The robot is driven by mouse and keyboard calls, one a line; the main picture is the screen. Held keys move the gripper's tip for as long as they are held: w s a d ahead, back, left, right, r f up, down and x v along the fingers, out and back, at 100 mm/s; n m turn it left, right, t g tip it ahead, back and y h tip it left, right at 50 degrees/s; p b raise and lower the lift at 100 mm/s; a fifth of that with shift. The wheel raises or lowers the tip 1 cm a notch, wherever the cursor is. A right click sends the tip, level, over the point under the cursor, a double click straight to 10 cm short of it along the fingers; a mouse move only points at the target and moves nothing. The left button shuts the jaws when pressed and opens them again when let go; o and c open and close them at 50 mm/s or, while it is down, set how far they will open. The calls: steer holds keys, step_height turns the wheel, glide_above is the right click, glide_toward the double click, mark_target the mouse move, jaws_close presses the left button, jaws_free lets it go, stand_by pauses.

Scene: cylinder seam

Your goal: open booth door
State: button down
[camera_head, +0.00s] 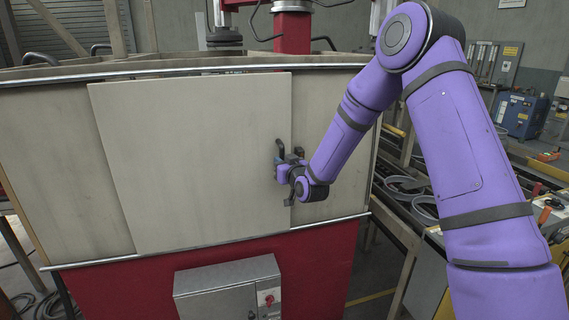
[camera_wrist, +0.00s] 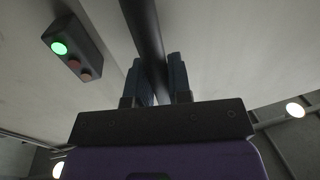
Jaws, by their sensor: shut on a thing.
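The booth door (camera_head: 195,160) is a large pale flat panel on the front of the booth (camera_head: 325,120). Its dark upright handle (camera_head: 279,150) is near the panel's right edge. My gripper (camera_head: 284,164) is at the handle. In the wrist view, my gripper's two fingers (camera_wrist: 158,82) stand on either side of the dark handle bar (camera_wrist: 146,38) and are shut on it. The fingers and wrist hide part of the handle in the head view. The door's right edge lies close to the booth wall; I cannot tell whether there is a gap.
A grey control box (camera_head: 228,290) with a red knob is on the red base below the door. A small dark box with a green light (camera_wrist: 72,48) shows in the wrist view.

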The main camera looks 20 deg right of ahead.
glide_toward(125, 175)
steer(key=w, duration=0.2)
steer(key=w+a, duration=0.1)
steer(key=w, duration=0.2)
steer(key=shift+w+a, duration=0.1)
steer(key=shift+w, duration=0.05)
steer(key=c, duration=1.2)
jaws_free()
steer(key=shift+o, duration=0.6)
steer(key=s+d, duration=0.2)
steer(key=s, duration=0.8)
steer(key=shift+s, duration=0.3)
steer(key=shift+d, duration=0.1)
